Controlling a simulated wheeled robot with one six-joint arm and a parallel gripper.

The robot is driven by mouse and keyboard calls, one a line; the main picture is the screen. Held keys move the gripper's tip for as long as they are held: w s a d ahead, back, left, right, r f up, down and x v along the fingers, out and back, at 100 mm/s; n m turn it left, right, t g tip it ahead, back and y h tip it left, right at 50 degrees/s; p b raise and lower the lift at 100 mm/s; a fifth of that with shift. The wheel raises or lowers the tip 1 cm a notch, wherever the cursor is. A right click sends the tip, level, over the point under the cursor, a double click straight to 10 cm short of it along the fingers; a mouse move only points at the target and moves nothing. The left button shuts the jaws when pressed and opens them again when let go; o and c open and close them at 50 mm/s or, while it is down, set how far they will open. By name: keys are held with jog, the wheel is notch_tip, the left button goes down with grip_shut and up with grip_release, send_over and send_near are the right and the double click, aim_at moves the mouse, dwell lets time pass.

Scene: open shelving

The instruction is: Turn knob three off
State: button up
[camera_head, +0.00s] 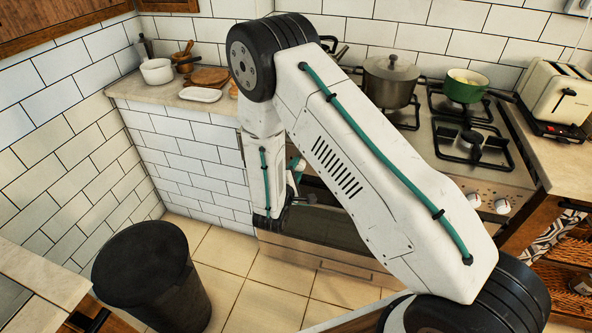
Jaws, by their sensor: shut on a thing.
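The stove (519,178) stands against the back wall, with its front partly covered by my arm. Two white and red knobs show on the right of its front panel: one knob (473,200) and, to its right, another knob (502,206). The other knobs are hidden behind my arm, and I cannot tell which knob is number three. My gripper (297,178) is partly visible beyond my wrist, at the left part of the stove front. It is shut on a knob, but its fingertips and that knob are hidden.
A lidded steel pot (390,82) and a green pan (465,86) stand on the stove top. A toaster (556,92) is on the right counter. A black bin (152,275) stands at lower left, with clear tiled floor (222,262) beside it.

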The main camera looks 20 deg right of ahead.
jog(key=shift+m, duration=0.5)
jog(key=o, duration=1)
jog(key=v, duration=0.7)
jog(key=shift+s+a, duration=0.2)
jog(key=shift+s, duration=0.15)
